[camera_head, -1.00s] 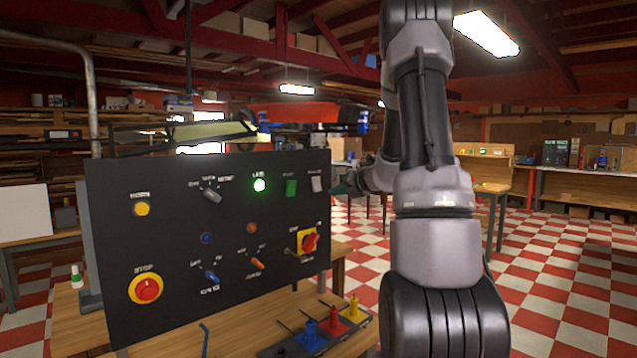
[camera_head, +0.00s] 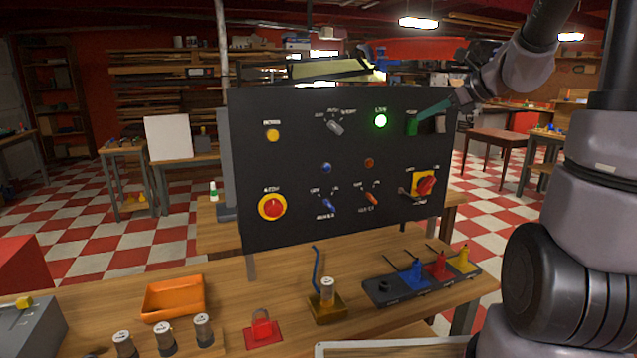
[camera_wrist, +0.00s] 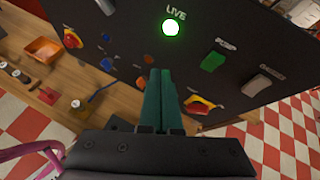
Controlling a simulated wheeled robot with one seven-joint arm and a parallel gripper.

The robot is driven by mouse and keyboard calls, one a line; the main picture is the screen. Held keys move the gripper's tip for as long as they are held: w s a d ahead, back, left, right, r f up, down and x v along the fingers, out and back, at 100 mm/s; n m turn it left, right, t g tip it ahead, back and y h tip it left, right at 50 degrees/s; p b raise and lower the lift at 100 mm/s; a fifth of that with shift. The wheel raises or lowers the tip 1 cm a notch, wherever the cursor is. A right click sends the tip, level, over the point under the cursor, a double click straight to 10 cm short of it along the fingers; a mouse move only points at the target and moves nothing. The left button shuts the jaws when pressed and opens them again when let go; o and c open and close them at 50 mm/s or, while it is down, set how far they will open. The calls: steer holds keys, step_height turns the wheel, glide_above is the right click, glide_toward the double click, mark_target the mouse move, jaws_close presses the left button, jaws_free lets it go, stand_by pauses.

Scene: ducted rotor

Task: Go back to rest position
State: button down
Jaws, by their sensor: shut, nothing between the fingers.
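My gripper (camera_head: 437,109) is at the upper right of the black control panel (camera_head: 290,215) in the head view, in front of the green switch (camera_head: 411,127). In the wrist view my gripper's two green fingers (camera_wrist: 161,75) lie together, with nothing between them. They point at the panel below the lit green LIVE lamp (camera_wrist: 171,27). The lamp also glows in the head view (camera_head: 380,121). In the wrist view the green switch (camera_wrist: 213,61) and the white switch (camera_wrist: 256,84) are to the right of the fingers, apart from them. My arm comes in from the right.
The panel carries a red stop button (camera_head: 272,207) and a red-yellow rotary switch (camera_head: 425,185). On the wooden bench (camera_head: 100,300) are an orange tray (camera_head: 174,298), a red padlock-like piece (camera_head: 262,330), several cylinders and a rack (camera_head: 375,290) with coloured plugs. Checkered floor is open behind.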

steer(key=s+a+r+n+g+h, duration=0.1)
steer(key=s+a+n, duration=0.2)
steer(key=s+n, duration=0.35)
steer(key=s+a+r+n+g, duration=0.1)
steer(key=s+a+n+g, duration=0.15)
steer(key=s+n, duration=0.4)
steer(key=s+d+n+t+h, duration=0.1)
steer(key=s+n+h, duration=0.3)
steer(key=s+n, duration=0.5)
steer(key=shift+s+d+f+n, duration=0.25)
steer(key=shift+s+d, duration=0.2)
steer(key=shift+s, duration=0.45)
